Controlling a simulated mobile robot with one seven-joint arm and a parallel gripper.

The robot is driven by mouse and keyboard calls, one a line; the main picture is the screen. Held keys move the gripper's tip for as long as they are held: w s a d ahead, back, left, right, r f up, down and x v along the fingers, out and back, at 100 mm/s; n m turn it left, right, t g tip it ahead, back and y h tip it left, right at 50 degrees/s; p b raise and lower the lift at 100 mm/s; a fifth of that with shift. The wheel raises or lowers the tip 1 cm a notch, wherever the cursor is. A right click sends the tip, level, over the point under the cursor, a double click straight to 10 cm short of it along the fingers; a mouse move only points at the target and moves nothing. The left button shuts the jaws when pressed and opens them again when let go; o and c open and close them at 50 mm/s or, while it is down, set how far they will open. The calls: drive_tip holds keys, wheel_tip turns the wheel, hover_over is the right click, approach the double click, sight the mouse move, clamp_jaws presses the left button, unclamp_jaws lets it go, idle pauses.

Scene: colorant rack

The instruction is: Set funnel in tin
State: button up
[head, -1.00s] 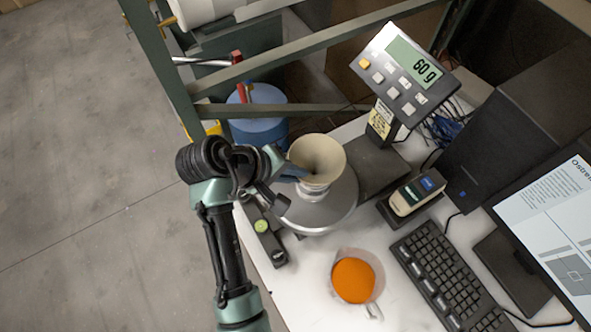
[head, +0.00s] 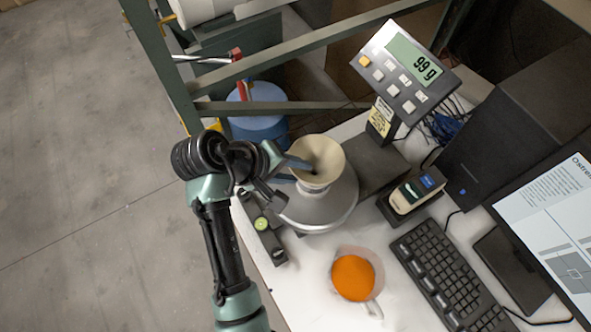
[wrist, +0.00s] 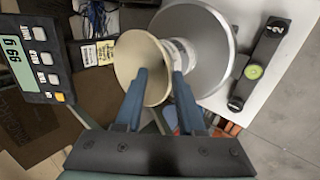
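The cream funnel (head: 328,154) stands mouth up over the round silver scale pan (head: 335,218), and it also shows in the wrist view (wrist: 130,55). Under it, a small part of the tin (wrist: 184,52) shows in the wrist view; the rest is hidden by the funnel. How deep the spout sits is hidden. My gripper (head: 303,172) is at the funnel's left rim, fingers parted, one over the mouth and one outside the wall. In the wrist view, a gap shows between the fingers (wrist: 161,82) and the rim lies between them.
A jug of orange powder (head: 353,279) stands in front of the pan. A black bar with a green level (head: 262,232) lies left. A handheld device (head: 415,193), keyboard (head: 448,278) and monitor (head: 560,235) fill the right.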

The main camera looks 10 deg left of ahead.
drive_tip(key=b+v, duration=0.2)
drive_tip(key=v, duration=0.5)
drive_tip(key=w+d+r+m+t+y, duration=0.15)
drive_tip(key=w+r+t, duration=0.45)
drive_tip(key=r, duration=0.7)
drive_tip(key=w+d+r+m+t+y, duration=0.1)
drive_tip(key=w+r+m+t+y, duration=0.35)
drive_tip(key=r, duration=0.85)
drive_tip(key=s+d+r+t, duration=0.1)
drive_tip(key=s+r+t, duration=0.3)
drive_tip(key=r, duration=0.4)
drive_tip(key=s+d+r+m+t, duration=0.1)
drive_tip(key=s+r+t, duration=0.3)
drive_tip(key=r, duration=0.5)
drive_tip(key=s+d+r+t, duration=0.2)
drive_tip(key=s+r+t, duration=0.2)
drive_tip(key=r, duration=0.4)
drive_tip(key=shift+r+m, duration=0.3)
drive_tip(key=shift+s+d+t, duration=0.1)
drive_tip(key=shift+t, duration=0.15)
wheel_tip(320, 180, down, 11)
drive_tip(key=b, duration=1)
